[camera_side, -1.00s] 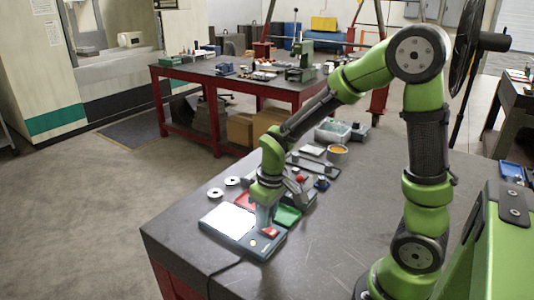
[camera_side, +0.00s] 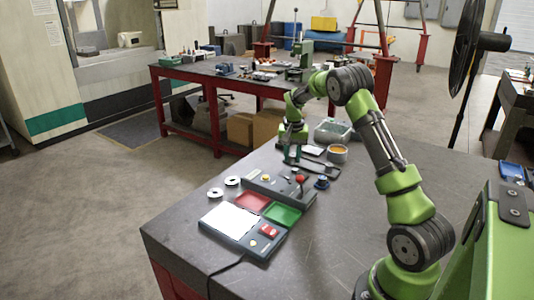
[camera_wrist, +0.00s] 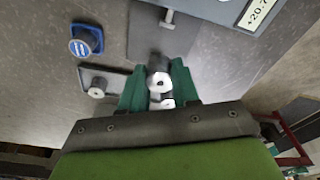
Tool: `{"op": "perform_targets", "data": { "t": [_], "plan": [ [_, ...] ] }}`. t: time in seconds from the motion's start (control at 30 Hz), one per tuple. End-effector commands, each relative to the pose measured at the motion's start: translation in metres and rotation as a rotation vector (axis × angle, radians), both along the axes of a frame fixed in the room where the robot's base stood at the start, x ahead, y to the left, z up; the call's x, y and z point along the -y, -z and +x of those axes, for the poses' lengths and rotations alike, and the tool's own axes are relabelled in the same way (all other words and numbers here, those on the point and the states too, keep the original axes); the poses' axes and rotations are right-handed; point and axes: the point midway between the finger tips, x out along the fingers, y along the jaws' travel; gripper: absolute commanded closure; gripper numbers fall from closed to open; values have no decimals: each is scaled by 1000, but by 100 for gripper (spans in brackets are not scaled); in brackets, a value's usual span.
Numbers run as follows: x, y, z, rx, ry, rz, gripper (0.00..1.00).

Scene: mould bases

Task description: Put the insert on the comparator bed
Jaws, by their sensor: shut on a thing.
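My gripper (camera_side: 292,154) is over the far part of the near bench, behind the grey comparator (camera_side: 262,190). In the wrist view its green fingers (camera_wrist: 160,92) are closed on a pale metal insert (camera_wrist: 159,82), round with a dark hole in its end. Fingers hide part of the insert, and it is too small to make out in the side view. The comparator's grey body with its lit readout (camera_wrist: 262,12) is at the top right of the wrist view, apart from the insert. The comparator bed is not clearly distinguishable.
A blue-topped piece (camera_wrist: 87,40) and a dark plate with a short cylinder (camera_wrist: 97,87) are near my gripper. Red (camera_side: 252,201) and green (camera_side: 283,215) trays and a white-topped device (camera_side: 231,220) lie in front.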

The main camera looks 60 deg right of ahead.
Motion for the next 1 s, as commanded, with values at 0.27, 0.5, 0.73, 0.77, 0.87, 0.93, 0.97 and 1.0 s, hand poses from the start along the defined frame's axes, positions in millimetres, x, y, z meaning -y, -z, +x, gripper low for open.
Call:
{"op": "perform_targets", "data": {
  "t": [0.27,0.5,0.73,0.77,0.87,0.93,0.97,1.0],
  "plan": [
    [-3,-1,3,0,63,1,100],
    [-3,19,3,-1,62,0,100],
    [-3,39,3,0,60,0,100],
    [-3,41,3,0,60,0,100],
    [-3,47,3,0,60,1,100],
    [-3,50,3,1,59,-1,100],
    [-3,51,3,1,59,-1,100],
    [-3,52,3,1,59,-1,100]
  ]
}}
